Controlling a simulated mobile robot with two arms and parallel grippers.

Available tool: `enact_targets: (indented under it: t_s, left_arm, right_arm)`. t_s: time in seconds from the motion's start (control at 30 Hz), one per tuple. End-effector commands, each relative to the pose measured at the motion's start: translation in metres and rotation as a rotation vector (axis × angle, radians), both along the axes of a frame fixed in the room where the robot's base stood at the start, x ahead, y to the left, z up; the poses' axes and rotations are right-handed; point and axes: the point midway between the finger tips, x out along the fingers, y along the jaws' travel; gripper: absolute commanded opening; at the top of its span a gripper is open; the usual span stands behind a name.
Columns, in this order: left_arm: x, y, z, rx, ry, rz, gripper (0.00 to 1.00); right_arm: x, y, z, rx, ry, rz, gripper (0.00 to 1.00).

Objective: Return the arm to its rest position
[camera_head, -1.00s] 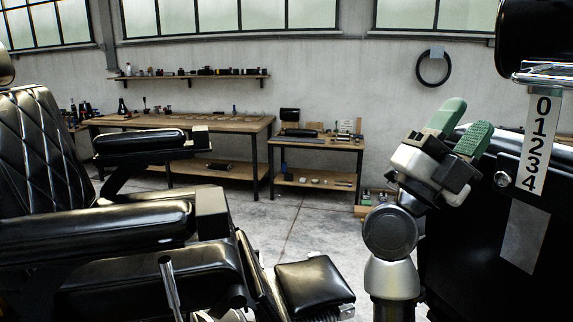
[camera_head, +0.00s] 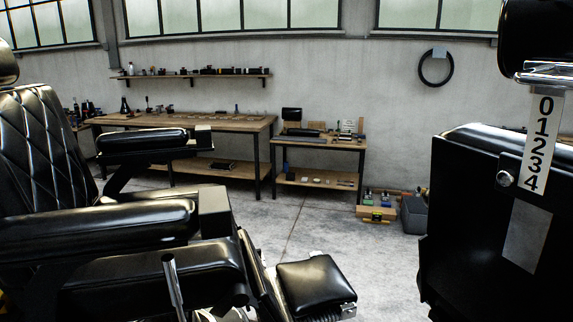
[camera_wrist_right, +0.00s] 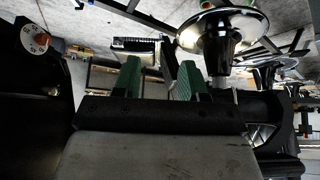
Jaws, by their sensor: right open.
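My right gripper (camera_wrist_right: 159,80) shows in the right wrist view, its two green fingers apart with nothing between them. Neither gripper shows in the head view. The black barber chair (camera_head: 100,228) with a quilted backrest stands at the left of the head view, its padded footrest (camera_head: 314,282) near the bottom middle. In the right wrist view a shiny round metal base with a dark column (camera_wrist_right: 222,30) shows beyond the fingers, tilted in the picture. My left gripper is out of view.
A black upholstered piece (camera_head: 475,215) with a strip numbered 0 to 4 (camera_head: 538,143) stands close at the right. A long workbench (camera_head: 185,122) and a smaller table (camera_head: 318,143) line the back wall. The grey floor (camera_head: 377,258) between chair and black piece is clear.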

Motion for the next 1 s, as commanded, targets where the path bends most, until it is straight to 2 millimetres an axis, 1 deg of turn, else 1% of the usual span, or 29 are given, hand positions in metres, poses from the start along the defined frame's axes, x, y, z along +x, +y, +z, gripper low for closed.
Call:
enact_targets:
  t_s: [0.03, 0.2, 0.23, 0.3, 0.37, 0.47, 0.57, 0.6, 0.67, 0.7, 0.77, 0.8, 0.87, 0.9, 0.97, 1.0]
  left_arm:
    - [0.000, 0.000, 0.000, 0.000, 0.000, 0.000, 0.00]
    - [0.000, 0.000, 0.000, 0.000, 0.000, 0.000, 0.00]
    - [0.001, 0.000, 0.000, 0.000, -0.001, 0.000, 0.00]
    - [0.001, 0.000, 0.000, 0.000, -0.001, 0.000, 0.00]
    - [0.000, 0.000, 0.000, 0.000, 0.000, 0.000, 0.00]
    - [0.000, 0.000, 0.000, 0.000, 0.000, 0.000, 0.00]
    - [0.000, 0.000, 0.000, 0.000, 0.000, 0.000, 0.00]
    - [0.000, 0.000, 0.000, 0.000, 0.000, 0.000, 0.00]
    - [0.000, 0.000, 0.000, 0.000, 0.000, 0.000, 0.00]
    - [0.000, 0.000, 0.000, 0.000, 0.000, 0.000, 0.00]
    - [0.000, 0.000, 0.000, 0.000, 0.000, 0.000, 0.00]
    - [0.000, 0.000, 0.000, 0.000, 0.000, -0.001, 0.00]
    - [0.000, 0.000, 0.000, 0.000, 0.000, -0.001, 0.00]
    - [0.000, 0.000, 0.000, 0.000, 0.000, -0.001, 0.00]
    - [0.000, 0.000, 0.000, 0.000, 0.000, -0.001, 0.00]
    - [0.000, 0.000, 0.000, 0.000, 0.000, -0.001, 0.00]
  right_arm:
    - [-0.018, -0.006, -0.007, -0.024, 0.068, -0.018, 0.42]
    - [-0.071, -0.024, -0.023, -0.097, 0.276, -0.094, 0.42]
    - [-0.063, -0.022, -0.034, -0.092, 0.270, -0.090, 0.42]
    - [-0.057, -0.021, -0.053, -0.091, 0.274, -0.088, 0.42]
    - [-0.053, -0.020, -0.069, -0.091, 0.279, -0.086, 0.42]
    - [-0.048, -0.019, -0.099, -0.091, 0.290, -0.082, 0.42]
    - [-0.046, -0.018, -0.133, -0.093, 0.304, -0.079, 0.42]
    - [-0.046, -0.018, -0.149, -0.094, 0.311, -0.078, 0.42]
    - [-0.047, -0.017, -0.175, -0.094, 0.323, -0.075, 0.42]
    - [-0.049, -0.017, -0.194, -0.095, 0.330, -0.072, 0.42]
    - [-0.055, -0.018, -0.225, -0.098, 0.343, -0.070, 0.42]
    - [-0.060, -0.019, -0.246, -0.099, 0.351, -0.068, 0.42]
    - [-0.071, -0.020, -0.277, -0.101, 0.365, -0.064, 0.42]
    - [-0.079, -0.021, -0.296, -0.103, 0.374, -0.063, 0.42]
    - [-0.093, -0.023, -0.323, -0.106, 0.388, -0.059, 0.42]
    - [-0.105, -0.025, -0.341, -0.108, 0.397, -0.057, 0.42]
